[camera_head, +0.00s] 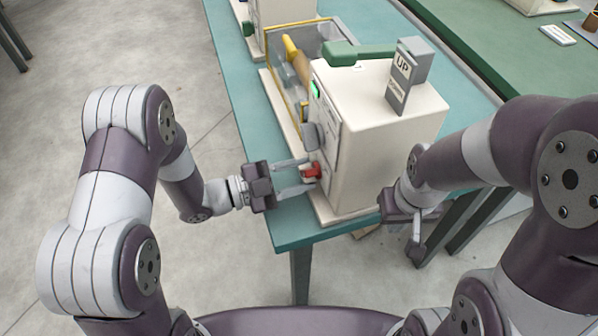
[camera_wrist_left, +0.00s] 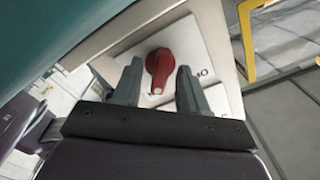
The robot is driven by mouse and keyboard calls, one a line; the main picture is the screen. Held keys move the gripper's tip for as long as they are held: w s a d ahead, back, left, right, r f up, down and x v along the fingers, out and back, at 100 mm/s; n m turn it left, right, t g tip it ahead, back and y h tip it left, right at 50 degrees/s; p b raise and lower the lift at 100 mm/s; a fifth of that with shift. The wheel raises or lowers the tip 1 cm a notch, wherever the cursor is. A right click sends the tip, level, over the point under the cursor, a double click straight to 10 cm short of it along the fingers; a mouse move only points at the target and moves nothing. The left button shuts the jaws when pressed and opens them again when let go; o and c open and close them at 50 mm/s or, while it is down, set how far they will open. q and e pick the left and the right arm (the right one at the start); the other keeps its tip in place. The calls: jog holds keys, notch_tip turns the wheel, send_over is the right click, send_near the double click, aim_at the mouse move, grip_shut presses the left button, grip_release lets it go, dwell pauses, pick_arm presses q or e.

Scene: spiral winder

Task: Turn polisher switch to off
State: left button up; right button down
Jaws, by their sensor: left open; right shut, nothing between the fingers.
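The polisher (camera_head: 375,125) is a cream box on a teal table, with a red rotary switch (camera_head: 312,172) low on its left face. My left gripper (camera_head: 296,177) is open, its fingertips at the switch, one on each side. In the left wrist view the red switch knob (camera_wrist_left: 159,70) shows between the two open fingers (camera_wrist_left: 157,86), with its white mark toward the gripper. I cannot tell whether the fingers touch the knob. Part of a label shows beside it. My right gripper (camera_head: 416,245) is shut and empty, beside the table to the right of the polisher.
A green lever (camera_head: 358,53) and a grey "UP" sign block (camera_head: 405,75) are on top of the polisher. A clear yellow-edged guard (camera_head: 290,50) stands behind it. The teal table (camera_head: 290,225) has a bare front corner. Open floor lies left.

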pick_arm(q)
jog(key=shift+d, duration=0.1)
grip_shut()
